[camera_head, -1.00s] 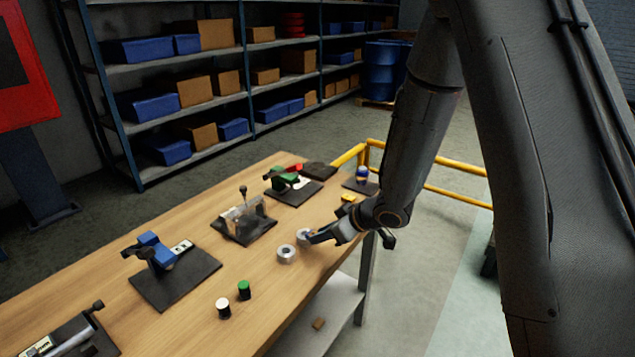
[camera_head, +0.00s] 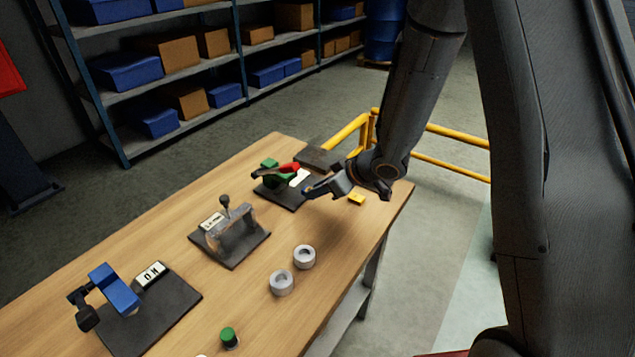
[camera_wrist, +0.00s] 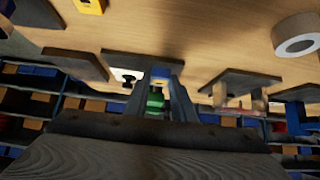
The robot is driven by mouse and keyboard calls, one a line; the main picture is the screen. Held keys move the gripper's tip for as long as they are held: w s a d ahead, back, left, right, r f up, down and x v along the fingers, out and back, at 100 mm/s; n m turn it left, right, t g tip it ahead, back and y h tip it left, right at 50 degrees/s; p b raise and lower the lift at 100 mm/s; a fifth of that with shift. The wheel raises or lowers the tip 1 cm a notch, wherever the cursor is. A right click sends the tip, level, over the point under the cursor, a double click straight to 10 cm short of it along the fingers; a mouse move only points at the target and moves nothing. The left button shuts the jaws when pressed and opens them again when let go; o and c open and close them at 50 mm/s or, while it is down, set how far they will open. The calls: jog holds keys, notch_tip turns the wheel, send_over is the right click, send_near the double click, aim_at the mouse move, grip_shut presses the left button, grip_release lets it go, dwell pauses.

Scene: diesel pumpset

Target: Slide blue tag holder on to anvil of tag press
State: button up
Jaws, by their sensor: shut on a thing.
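My gripper (camera_head: 318,189) is low over the far right part of the workbench, beside the green and red hand press (camera_head: 278,176). In the wrist view, my gripper (camera_wrist: 165,88) is shut on a small blue piece, the blue tag holder (camera_wrist: 160,72), between its fingers. The press's green part (camera_wrist: 155,101) shows beyond the fingers. A white plate (camera_head: 299,178) lies on the press's dark base, close to my fingertips. I cannot tell whether the holder touches the press, and the anvil is not clear.
A yellow block (camera_head: 356,199) lies right of my gripper. Two grey rings (camera_head: 304,257) stand nearer, with a grey lever fixture (camera_head: 235,238) to their left. A blue clamp fixture (camera_head: 116,290) and green-topped cylinder (camera_head: 229,337) are in front. Yellow rails (camera_head: 348,133) stand behind the bench.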

jog(key=shift+d+p, duration=0.2)
jog(key=shift+p, duration=0.1)
jog(key=shift+b+x, duration=0.9)
jog(key=shift+x, duration=1.05)
jog(key=shift+w+a+f+p, duration=0.1)
jog(key=shift+w+a+p, duration=0.15)
jog(key=shift+w+a, duration=0.7)
jog(key=shift+w+a+f+p, duration=0.2)
jog(key=shift+w+a, duration=0.5)
jog(key=shift+a, duration=0.55)
jog(key=shift+p, duration=0.3)
jog(key=o, duration=0.9)
jog(key=shift+f, duration=0.1)
